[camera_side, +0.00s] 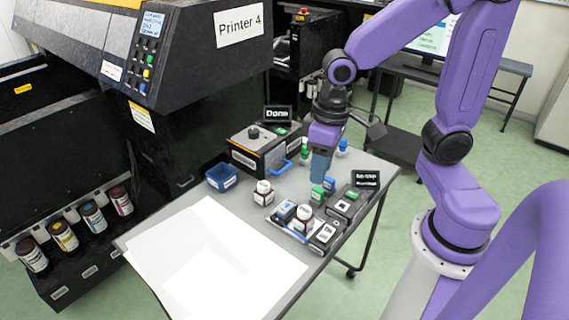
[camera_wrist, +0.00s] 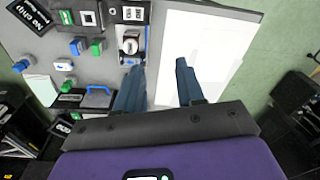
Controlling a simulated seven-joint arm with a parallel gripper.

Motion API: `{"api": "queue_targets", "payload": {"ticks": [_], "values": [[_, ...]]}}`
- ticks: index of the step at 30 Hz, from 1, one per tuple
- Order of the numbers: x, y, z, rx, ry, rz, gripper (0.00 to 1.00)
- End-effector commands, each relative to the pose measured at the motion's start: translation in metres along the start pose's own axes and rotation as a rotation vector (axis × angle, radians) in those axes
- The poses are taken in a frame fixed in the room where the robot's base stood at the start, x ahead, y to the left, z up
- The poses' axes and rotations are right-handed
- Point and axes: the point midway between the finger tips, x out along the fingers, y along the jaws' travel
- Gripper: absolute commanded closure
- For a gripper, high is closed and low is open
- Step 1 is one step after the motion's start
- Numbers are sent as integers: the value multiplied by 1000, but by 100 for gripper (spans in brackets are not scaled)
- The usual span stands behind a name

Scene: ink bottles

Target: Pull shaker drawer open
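The shaker (camera_side: 262,150) is a grey and black box on the table beside the printer, with a "Done" sign (camera_side: 278,114) above it. Its drawer has a blue handle (camera_side: 279,167) at the front right. In the wrist view a blue handle (camera_wrist: 97,92) shows left of my left finger, apart from it. My gripper (camera_side: 319,178) points down over the table, right of the shaker and clear of the handle in the side view. In the wrist view my gripper's blue fingers (camera_wrist: 160,68) are spread apart with nothing between them. How far the drawer is out is hard to tell.
A blue bin (camera_side: 222,177) stands left of the shaker. A white-capped bottle (camera_side: 263,192) stands alone in front. Several bottles and labelled blocks crowd a tray (camera_side: 290,231) at the right. White sheets (camera_side: 212,260) cover the front left of the table. Small green and blue bottles stand behind my gripper.

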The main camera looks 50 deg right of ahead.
Motion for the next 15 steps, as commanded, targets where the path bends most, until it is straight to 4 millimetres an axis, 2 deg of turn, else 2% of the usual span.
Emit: {"api": "queue_targets", "payload": {"ticks": [3,8,12,15], "values": [[8,23,-38,285,16,1,62],[21,64,-82,664,42,-2,62],[34,109,-115,996,70,-8,62],[44,147,-132,1232,91,-13,62]]}}
